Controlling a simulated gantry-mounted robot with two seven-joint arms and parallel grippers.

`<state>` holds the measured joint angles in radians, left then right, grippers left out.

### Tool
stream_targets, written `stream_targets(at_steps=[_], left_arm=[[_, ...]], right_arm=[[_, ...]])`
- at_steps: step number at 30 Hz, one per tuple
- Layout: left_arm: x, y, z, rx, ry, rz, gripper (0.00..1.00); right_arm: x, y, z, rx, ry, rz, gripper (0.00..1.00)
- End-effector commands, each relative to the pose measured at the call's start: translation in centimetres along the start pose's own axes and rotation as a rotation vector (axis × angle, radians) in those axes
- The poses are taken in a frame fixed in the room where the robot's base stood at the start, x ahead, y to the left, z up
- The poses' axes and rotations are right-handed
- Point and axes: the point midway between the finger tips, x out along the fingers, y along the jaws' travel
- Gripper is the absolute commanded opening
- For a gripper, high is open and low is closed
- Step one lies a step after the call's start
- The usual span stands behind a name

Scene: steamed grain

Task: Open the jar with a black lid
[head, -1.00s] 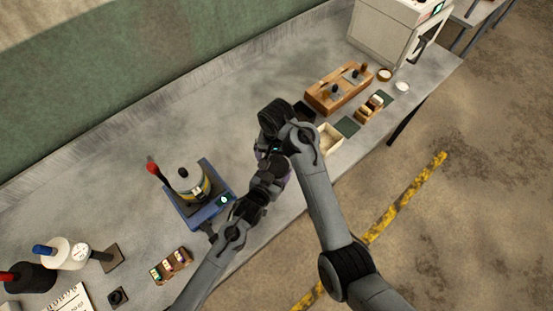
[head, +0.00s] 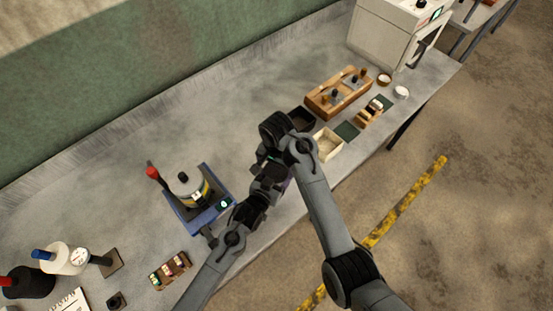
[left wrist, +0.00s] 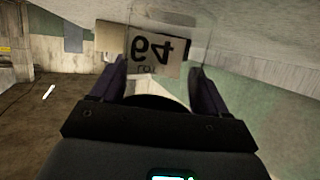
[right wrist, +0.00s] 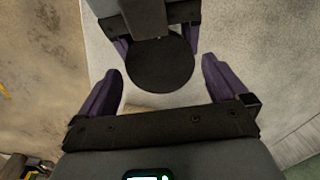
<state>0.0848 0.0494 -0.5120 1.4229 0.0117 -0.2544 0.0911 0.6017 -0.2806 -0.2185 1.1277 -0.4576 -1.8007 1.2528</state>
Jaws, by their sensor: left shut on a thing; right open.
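My left gripper (left wrist: 158,68) is shut on the jar, one finger on each side. The round black lid (right wrist: 155,66) shows in the right wrist view, with fingers of my left gripper just beyond it. My right gripper (right wrist: 162,70) is open, its fingers on either side of the lid with gaps between. In the head view both grippers meet above the bench and hide the jar.
A black tray (head: 303,118), a cream tray (head: 330,144) and a wooden rack (head: 322,103) stand right of my grippers. A white oven (head: 377,40) is at the far right. The bench behind my grippers is clear.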

Motion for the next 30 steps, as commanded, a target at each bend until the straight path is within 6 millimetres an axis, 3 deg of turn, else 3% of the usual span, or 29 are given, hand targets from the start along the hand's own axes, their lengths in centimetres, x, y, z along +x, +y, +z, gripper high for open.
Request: stream_targets(at_steps=[6, 15, 24, 30], left_arm=[[0.0, 0.01, 0.03, 0.0, -0.001, 0.0, 0.0], [0.0, 0.01, 0.03, 0.0, -0.001, 0.0, 0.0], [0.0, 0.01, 0.03, 0.0, -0.001, 0.0, 0.0], [0.0, 0.01, 0.03, 0.0, -0.001, 0.0, 0.0]], right_arm=[[1.23, 0.01, 0.04, -0.001, -0.001, 0.0, 1.0], [1.35, 0.0, 0.04, -0.001, 0.0, 0.0, 0.98], [1.33, 0.0, 0.03, -0.001, 0.0, 0.0, 0.53], [1.3, 0.0, 0.02, -0.118, 0.0, -0.001, 0.5]])
